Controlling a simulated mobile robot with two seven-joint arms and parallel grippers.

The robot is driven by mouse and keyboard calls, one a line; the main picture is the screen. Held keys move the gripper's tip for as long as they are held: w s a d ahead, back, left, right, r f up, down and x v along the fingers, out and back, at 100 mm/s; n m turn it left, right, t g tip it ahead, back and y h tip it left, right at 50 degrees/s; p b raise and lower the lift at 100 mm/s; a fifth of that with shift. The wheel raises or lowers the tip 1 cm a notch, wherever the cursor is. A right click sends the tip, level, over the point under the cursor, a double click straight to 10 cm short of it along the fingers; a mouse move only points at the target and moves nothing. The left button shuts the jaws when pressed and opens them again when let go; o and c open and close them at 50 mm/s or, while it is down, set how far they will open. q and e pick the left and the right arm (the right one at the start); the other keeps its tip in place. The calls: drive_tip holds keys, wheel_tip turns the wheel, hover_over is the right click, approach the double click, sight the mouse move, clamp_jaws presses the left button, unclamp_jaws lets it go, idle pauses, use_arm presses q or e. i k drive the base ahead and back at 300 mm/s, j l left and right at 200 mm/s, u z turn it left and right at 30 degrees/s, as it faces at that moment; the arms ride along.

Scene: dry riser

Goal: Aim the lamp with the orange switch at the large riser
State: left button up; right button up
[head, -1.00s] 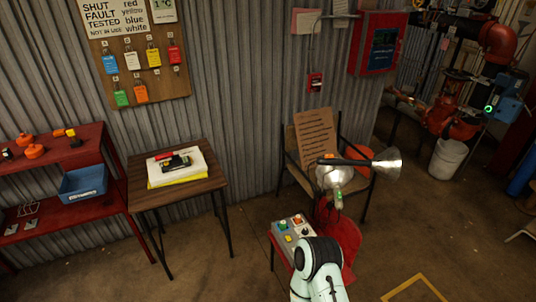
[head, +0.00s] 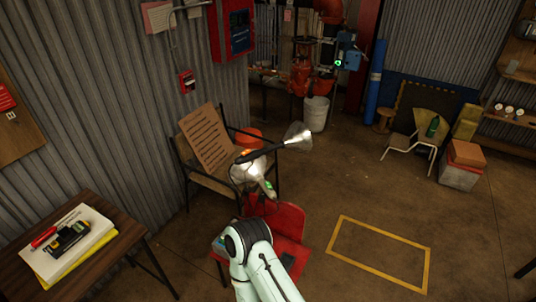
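The lamp with the orange switch (head: 252,154) has a dark body and a flared, lit head (head: 298,137) pointing right, with the orange part at its left end. A second, silver lamp (head: 245,172) with a green switch (head: 268,188) stands just below it. A large red pipe (head: 331,10) rises at the top of the picture, above red valve pipework (head: 301,76); which is the large riser I cannot tell for sure. One pale arm of mine comes up from the bottom centre, probably the right; its gripper does not show. My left gripper is not in view.
A red seat or stand (head: 283,218) is just behind my arm. A chair with a cardboard sign (head: 205,138) stands by the wall. A wooden table (head: 110,255) is at lower left. A yellow floor outline (head: 380,271) encloses clear floor at right.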

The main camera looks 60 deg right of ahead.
sight(297, 138)
drive_tip(key=i+z, duration=0.15)
drive_tip(key=z, duration=0.3)
drive_tip(key=i+z, duration=0.15)
drive_tip(key=z, duration=0.25)
drive_tip(key=i+z, duration=0.15)
drive_tip(key=z, duration=0.3)
drive_tip(key=i+j+z, duration=0.1)
drive_tip(key=z, duration=0.3)
